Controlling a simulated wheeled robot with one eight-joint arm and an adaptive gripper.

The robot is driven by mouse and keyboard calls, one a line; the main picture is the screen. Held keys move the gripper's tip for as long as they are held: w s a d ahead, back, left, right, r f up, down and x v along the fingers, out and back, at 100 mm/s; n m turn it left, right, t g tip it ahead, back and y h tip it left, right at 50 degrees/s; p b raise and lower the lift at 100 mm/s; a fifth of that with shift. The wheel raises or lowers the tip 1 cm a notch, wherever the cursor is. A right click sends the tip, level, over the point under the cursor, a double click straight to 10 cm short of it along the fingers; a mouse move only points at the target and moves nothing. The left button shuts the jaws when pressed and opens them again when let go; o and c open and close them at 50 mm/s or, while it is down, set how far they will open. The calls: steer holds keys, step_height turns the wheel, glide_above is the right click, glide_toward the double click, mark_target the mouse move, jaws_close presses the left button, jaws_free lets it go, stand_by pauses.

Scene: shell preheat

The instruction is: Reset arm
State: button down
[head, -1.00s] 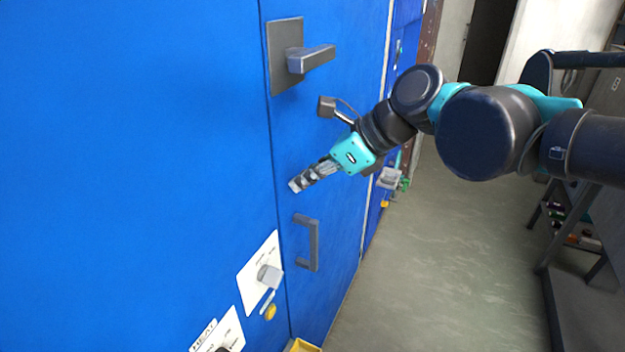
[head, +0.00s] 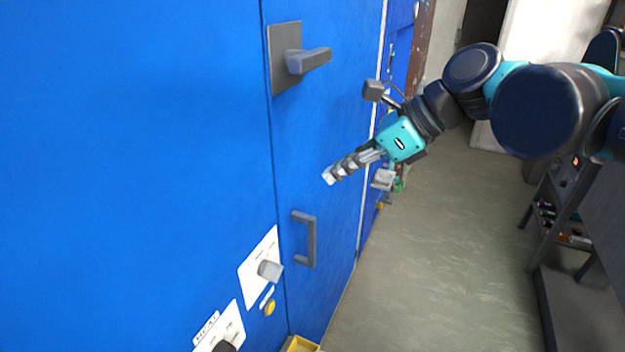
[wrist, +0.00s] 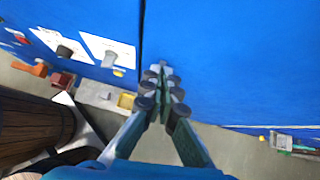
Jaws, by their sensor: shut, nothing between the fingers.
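My gripper (head: 329,177) is shut and empty, in front of the blue cabinet (head: 130,150) in the head view. It points down and left, above and to the right of a grey pull handle (head: 311,240). A dark lever handle (head: 308,60) on a square plate is up and to the left of it. In the wrist view my gripper (wrist: 162,68) has its fingertips together, with the blue cabinet front (wrist: 230,50) beyond them. I cannot tell its exact distance from the cabinet.
Control panels with a grey knob (head: 269,271), a black knob (head: 224,346) and a yellow button (head: 269,307) are at lower left. A yellow bin (head: 302,344) is at the bottom. A dark shelf unit (head: 562,205) stands at right. Bare floor (head: 440,250) lies between.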

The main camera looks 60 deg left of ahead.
steer(key=v, duration=0.5)
steer(key=shift+d, duration=0.35)
steer(key=w+d+f+n+t, duration=0.1)
steer(key=w+d+f+t, duration=0.1)
steer(key=w+d+f, duration=0.55)
steer(key=w+d+f+n+t, duration=0.2)
steer(key=w+d+f, duration=0.15)
steer(key=w, duration=0.75)
steer(key=w+d+f+n+t, duration=0.1)
steer(key=w+d+f+t, duration=0.1)
steer(key=w+d+f, duration=0.6)
steer(key=w+d+f+n+t+h, duration=0.1)
steer(key=w+d+f, duration=0.2)
steer(key=d, duration=0.4)
steer(key=w+d+f+n+t+h, duration=0.1)
steer(key=w+d+f+t, duration=0.15)
steer(key=d, duration=0.45)
steer(key=w+d+f+n+h, duration=0.1)
steer(key=w+d+f, duration=0.25)
steer(key=d, duration=0.45)
steer(key=s+d+f+n+h, duration=0.1)
steer(key=d+f, duration=0.3)
steer(key=d, duration=0.4)
steer(key=s+d+f+n+h, duration=0.1)
steer(key=s+d+f+h, duration=0.2)
steer(key=d, duration=0.5)
steer(key=shift+s+d+f+n+t, duration=0.3)
steer(key=shift+s+f+n+t, duration=0.15)
steer(key=shift+s, duration=0.3)
